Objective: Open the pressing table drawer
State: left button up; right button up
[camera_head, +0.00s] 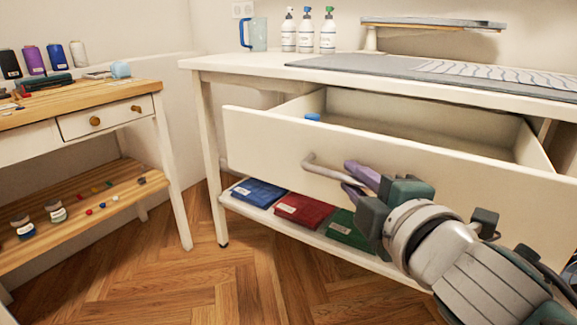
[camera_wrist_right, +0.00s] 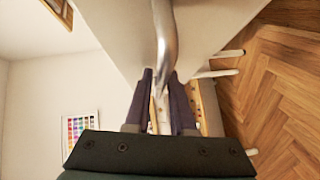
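The pressing table (camera_head: 275,70) is white and fills the right of the head view. Its wide drawer (camera_head: 255,130) is pulled well out, and its interior shows over the front panel. A bar handle (camera_head: 325,170) runs along the drawer front; it also shows in the right wrist view (camera_wrist_right: 163,35). My right gripper (camera_head: 360,182) has its two purple fingers on either side of the handle bar, shut on it near its right part. The fingers also show in the right wrist view (camera_wrist_right: 163,85). My left gripper is in neither view.
Folded blue (camera_head: 258,192), red (camera_head: 303,209) and green (camera_head: 350,231) cloths lie on the shelf under the drawer. A small blue item (camera_head: 312,117) shows in the drawer's left part. A wooden side table (camera_head: 80,104) stands left. Wood floor (camera_head: 190,285) in front is clear.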

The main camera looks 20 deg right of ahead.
jog(key=o, duration=0.3)
jog(key=s+r+p, duration=0.1)
jog(key=s, duration=0.9)
jog(key=shift+a+r+p, duration=0.25)
jog(key=shift+a+p, duration=0.05)
jog(key=shift+a, duration=0.05)
jog(key=shift+w+r, duration=0.1)
